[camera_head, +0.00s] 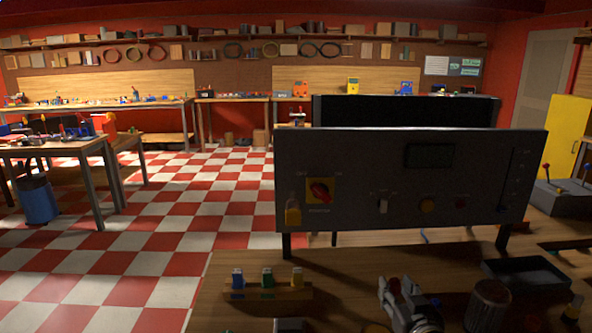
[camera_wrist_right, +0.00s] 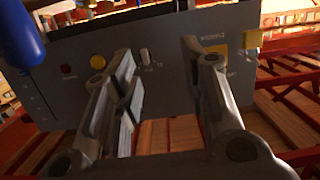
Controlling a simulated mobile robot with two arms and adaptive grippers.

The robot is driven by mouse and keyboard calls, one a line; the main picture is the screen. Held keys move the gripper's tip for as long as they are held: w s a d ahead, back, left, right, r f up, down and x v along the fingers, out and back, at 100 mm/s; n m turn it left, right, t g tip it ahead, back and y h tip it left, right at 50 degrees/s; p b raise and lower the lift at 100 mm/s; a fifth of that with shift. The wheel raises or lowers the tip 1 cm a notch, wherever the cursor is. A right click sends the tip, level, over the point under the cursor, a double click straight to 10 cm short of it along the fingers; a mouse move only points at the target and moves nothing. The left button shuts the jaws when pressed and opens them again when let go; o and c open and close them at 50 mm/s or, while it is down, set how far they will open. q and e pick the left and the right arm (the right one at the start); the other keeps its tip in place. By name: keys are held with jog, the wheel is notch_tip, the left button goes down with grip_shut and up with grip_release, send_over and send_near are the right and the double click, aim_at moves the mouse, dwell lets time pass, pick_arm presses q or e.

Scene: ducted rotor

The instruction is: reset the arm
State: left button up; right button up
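A dark grey control panel (camera_head: 365,215) stands upright on legs on the wooden workbench. It carries a red rotary knob (camera_head: 320,190) on a yellow plate, a white toggle switch (camera_head: 383,205), a yellow button (camera_head: 427,205) and a dark red button (camera_head: 460,203). My right gripper (camera_head: 396,292) is in front of the panel, low over the bench. In the right wrist view, my right gripper (camera_wrist_right: 160,80) is open and empty, with the panel (camera_wrist_right: 120,45) beyond its fingers. The toggle switch (camera_wrist_right: 144,56) shows between the fingers. The rotary knob is hidden there. My left gripper is not in view.
A yellow padlock-like block (camera_head: 293,212) is at the panel's lower left. A small rack with several coloured pegs (camera_head: 266,292) stands left of my gripper. A dark tray (camera_head: 525,273) and a dark cylinder (camera_head: 488,305) are to the right. A lever box (camera_head: 562,197) is farther right.

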jog(key=s+a+f+n+g, duration=0.15)
jog(key=s+f+g, duration=0.55)
jog(key=s+f, duration=0.95)
jog(key=s+f+g, duration=0.3)
jog(key=s+g, duration=0.3)
jog(key=s, duration=1.5)
notch_tip(320, 180, down, 27)
jog(key=s, duration=0.1)
jog(key=s+d+f+g, duration=0.2)
jog(key=s+f, duration=1.3)
jog(key=s, duration=0.1)
jog(key=shift+s+d+f+h, duration=0.15)
jog(key=shift+s+d+h, duration=0.1)
jog(key=shift+s+h, duration=0.15)
jog(key=shift+c, duration=0.4)
